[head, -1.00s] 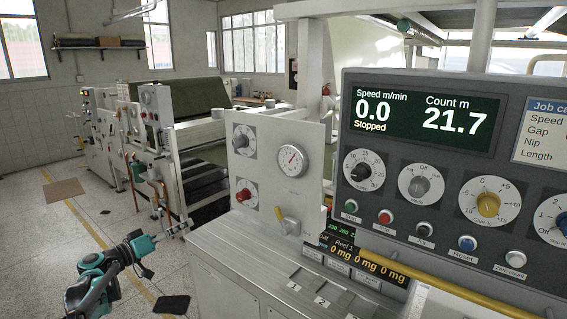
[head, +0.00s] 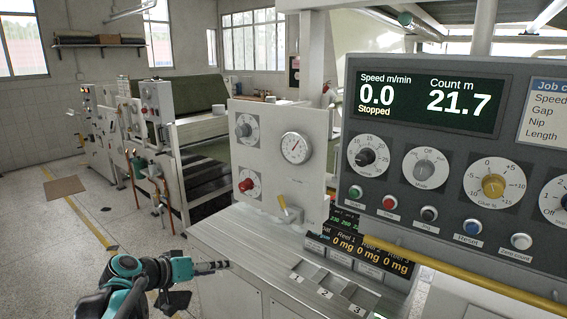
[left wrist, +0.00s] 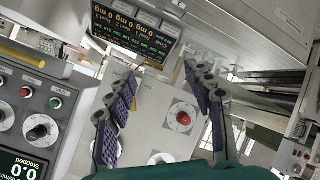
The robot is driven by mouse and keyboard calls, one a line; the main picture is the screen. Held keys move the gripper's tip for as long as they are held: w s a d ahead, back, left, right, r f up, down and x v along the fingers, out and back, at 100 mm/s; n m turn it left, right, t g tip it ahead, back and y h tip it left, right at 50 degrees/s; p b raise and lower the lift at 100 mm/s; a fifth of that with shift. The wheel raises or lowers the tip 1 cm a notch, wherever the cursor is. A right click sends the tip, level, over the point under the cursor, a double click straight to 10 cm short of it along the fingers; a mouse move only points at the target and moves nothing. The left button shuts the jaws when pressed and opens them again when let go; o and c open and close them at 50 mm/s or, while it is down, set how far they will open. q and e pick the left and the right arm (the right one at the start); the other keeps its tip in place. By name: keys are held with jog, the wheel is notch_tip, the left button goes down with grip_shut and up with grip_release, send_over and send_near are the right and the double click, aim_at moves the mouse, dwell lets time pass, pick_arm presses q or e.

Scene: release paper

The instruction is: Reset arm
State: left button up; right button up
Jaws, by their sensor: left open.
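My left arm comes in at the lower left of the head view. Its left gripper (head: 222,265) reaches right, beside the left front edge of the grey metal counter (head: 243,246). In the left wrist view the left gripper (left wrist: 160,115) shows two dark, ribbed fingers spread apart with nothing between them. Behind the gap is the pale panel (left wrist: 160,100) with a red knob (left wrist: 182,117). My right gripper is not in view.
A control console (head: 390,225) with a "Stopped" display, dials and buttons stands at right, with a yellow rail (head: 440,266) below it. The gauge panel (head: 279,120) stands behind the counter. Machines (head: 160,125) line the left; the floor there is mostly open.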

pick_arm(q)
jog(key=s+f+g+y+b, duration=0.1)
jog(key=s+f+y, duration=0.3)
jog(key=s+f, duration=0.5)
jog(key=s+f+g+y+b, duration=0.1)
jog(key=s+f+y+b, duration=0.2)
jog(key=s+f, duration=0.6)
jog(key=s+b, duration=0.1)
jog(key=s, duration=0.7)
jog(key=shift+y, duration=0.4)
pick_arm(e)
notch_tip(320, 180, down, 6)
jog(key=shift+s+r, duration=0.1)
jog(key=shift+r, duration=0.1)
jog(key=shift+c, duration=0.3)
